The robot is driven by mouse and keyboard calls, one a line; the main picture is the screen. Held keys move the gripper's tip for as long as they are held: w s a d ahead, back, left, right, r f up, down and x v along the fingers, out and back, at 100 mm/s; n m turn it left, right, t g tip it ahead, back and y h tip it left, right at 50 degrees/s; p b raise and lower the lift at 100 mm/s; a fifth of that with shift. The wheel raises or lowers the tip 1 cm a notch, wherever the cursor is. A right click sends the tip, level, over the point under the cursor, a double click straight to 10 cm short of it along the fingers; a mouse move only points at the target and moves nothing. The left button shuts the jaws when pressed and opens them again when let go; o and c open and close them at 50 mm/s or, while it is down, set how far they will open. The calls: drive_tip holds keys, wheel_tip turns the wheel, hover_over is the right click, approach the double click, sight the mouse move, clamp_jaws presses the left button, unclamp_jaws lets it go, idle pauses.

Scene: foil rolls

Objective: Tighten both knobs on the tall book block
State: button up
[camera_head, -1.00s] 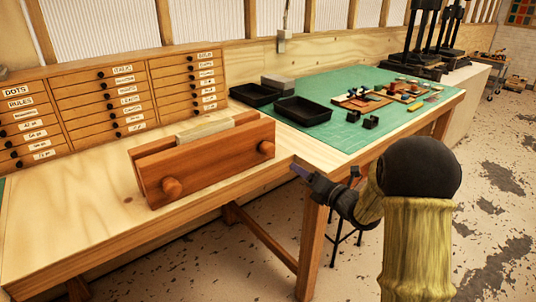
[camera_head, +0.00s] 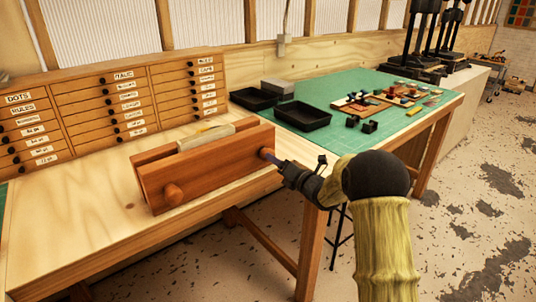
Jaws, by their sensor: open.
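A wooden press with two upright boards (camera_head: 220,171) stands on the light wooden bench, with a pale book block (camera_head: 205,136) clamped between the boards and rising slightly above them.
A cabinet of labelled drawers (camera_head: 125,108) stands behind the press. Two black trays (camera_head: 301,115) and small tools lie on the green mat (camera_head: 349,138) to the right. The bench (camera_head: 90,215) left of the press is clear.

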drive_tip(key=p+x, duration=0.1)
drive_tip(key=x, duration=0.4)
drive_tip(key=shift+w+a, duration=0.25)
drive_tip(key=shift+w, duration=0.05)
drive_tip(key=c, duration=1)
